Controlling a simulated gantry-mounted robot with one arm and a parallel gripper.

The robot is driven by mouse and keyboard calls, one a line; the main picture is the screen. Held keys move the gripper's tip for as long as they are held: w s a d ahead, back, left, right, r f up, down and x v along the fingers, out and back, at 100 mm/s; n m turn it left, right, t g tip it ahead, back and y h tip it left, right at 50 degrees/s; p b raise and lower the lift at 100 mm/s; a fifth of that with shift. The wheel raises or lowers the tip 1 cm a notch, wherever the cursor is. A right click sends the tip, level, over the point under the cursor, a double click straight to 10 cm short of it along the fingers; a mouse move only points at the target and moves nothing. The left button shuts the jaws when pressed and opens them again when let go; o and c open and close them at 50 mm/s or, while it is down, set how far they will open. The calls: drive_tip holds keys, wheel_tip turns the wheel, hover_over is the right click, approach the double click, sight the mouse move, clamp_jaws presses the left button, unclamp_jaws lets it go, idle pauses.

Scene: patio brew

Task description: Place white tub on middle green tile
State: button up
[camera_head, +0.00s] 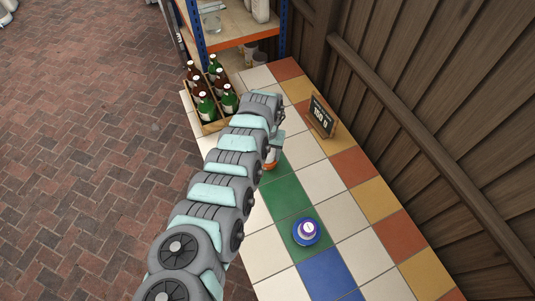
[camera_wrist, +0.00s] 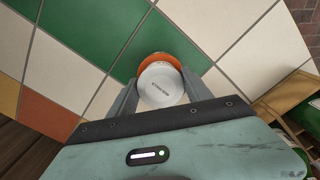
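A white tub (camera_wrist: 162,85) with dark print on its lid stands between the fingers of my gripper (camera_wrist: 160,82) in the wrist view. The fingers lie close along both its sides; whether they press on it cannot be told. An orange saucer (camera_wrist: 160,57) shows under or behind the tub, against a green tile (camera_wrist: 165,37). In the head view my gripper (camera_head: 271,152) is at the far end of the green row, partly hidden by my arm. The green tile in mid-row (camera_head: 286,196) is bare. The nearer green tile (camera_head: 289,236) bears a blue saucer (camera_head: 297,241) with a purple-and-white tub (camera_head: 307,228).
A crate (camera_head: 214,126) of several bottles stands at the table's back left, beside a shelf rack (camera_head: 240,38). A black price sign (camera_head: 321,115) stands near the wooden wall at right. A blue tile (camera_head: 327,275) lies in front of the green row.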

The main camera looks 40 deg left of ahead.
drive_tip(key=c, duration=0.9)
drive_tip(key=shift+c, duration=0.3)
drive_tip(key=shift+r, duration=0.1)
